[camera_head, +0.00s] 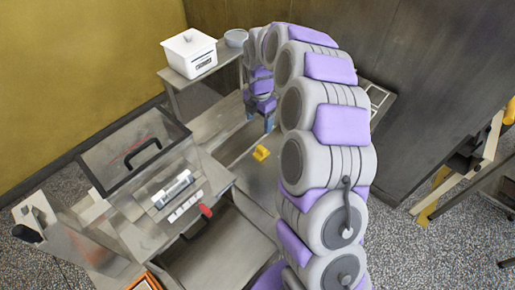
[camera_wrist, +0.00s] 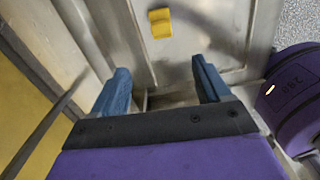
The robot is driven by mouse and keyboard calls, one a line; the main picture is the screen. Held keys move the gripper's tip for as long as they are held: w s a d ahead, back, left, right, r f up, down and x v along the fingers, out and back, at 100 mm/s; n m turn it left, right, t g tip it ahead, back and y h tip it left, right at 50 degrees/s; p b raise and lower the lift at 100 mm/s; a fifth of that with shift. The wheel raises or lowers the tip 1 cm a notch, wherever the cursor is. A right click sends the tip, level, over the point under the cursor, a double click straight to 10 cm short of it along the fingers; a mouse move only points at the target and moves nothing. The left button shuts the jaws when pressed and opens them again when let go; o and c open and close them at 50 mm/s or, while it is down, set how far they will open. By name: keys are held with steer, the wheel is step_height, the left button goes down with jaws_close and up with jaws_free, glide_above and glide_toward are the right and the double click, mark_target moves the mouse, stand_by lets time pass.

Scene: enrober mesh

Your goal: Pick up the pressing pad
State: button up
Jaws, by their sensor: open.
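A small yellow block (camera_head: 261,153), which looks like the pressing pad, rests on the grey metal surface (camera_head: 240,170) near the middle of the head view. It also shows in the wrist view (camera_wrist: 160,23), near the top centre. My gripper (camera_wrist: 160,82) has two blue fingers held wide apart with nothing between them. In the wrist view the yellow block lies beyond the fingertips, roughly in line with the gap. In the head view my gripper (camera_head: 260,117) is behind and above the block, partly hidden by my arm.
A machine with a clear cover and black handle (camera_head: 140,152) stands left of the block, with a red knob (camera_head: 206,211) at its front. A dark wall (camera_head: 440,60) rises at right.

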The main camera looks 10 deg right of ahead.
mark_target(260, 148)
step_height(260, 148, down, 12)
steer(key=shift+r+b, duration=0.1)
steer(key=shift+b, duration=0.85)
steer(key=shift+d+f, duration=0.35)
steer(key=shift+f, duration=0.05)
steer(key=f, duration=0.3)
steer(key=f+b, duration=0.1)
steer(key=shift+w+d+f, duration=0.15)
steer(key=shift+d+f, duration=0.1)
steer(key=shift+d, duration=0.15)
steer(key=shift+a+f, duration=0.1)
steer(key=shift+a, duration=0.25)
